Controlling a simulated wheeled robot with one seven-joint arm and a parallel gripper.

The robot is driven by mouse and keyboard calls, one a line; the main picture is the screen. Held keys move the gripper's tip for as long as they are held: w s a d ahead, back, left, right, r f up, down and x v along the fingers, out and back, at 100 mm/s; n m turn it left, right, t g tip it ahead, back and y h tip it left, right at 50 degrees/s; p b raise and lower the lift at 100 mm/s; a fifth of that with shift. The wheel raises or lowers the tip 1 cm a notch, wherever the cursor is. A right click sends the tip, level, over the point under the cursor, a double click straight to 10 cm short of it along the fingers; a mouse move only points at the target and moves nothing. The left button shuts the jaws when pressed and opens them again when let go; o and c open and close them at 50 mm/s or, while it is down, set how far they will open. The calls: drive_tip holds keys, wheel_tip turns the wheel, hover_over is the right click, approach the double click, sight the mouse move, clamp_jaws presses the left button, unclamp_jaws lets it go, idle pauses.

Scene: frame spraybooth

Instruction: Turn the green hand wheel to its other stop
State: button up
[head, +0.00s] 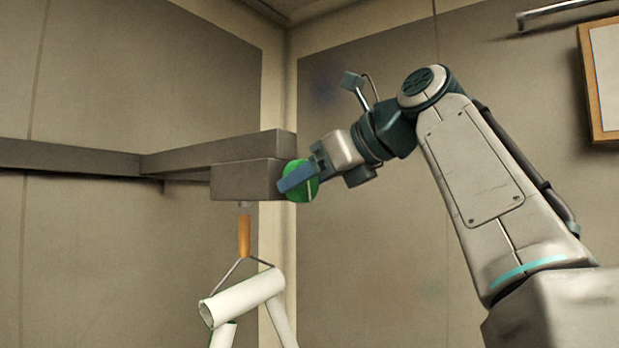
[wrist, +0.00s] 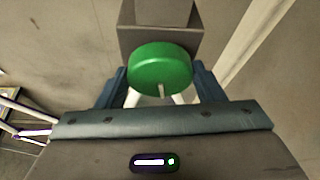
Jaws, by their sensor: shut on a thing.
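The green hand wheel (head: 302,192) is on the right end of the grey box (head: 240,180) in the head view, partly hidden behind a finger. In the wrist view the wheel (wrist: 160,66) is a round green disc with a short pale mark at its lower edge. My gripper (head: 298,178) is at the wheel, with one blue finger on each side of it. In the wrist view my gripper (wrist: 160,80) is shut on the wheel, its fingers at the left and right rim.
A grey beam (head: 70,157) runs along the wall to the box. Below the box, an orange piece (head: 244,236) holds a hanging frame of white tubes (head: 245,297). A wood-framed board (head: 603,80) and a metal bar (head: 565,8) are at upper right.

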drive_tip(key=shift+w+m+g, duration=0.1)
drive_tip(key=shift+m+g, duration=0.4)
drive_tip(key=shift+m, duration=0.1)
drive_tip(key=shift+y, duration=0.3)
drive_tip(key=o, duration=0.9)
drive_tip(key=shift+o, duration=0.2)
drive_tip(key=shift+d, duration=0.1)
drive_tip(key=s+d+r, duration=0.2)
drive_tip(key=s+d, duration=0.8)
drive_tip(key=d, duration=0.3)
drive_tip(key=shift+s, duration=0.1)
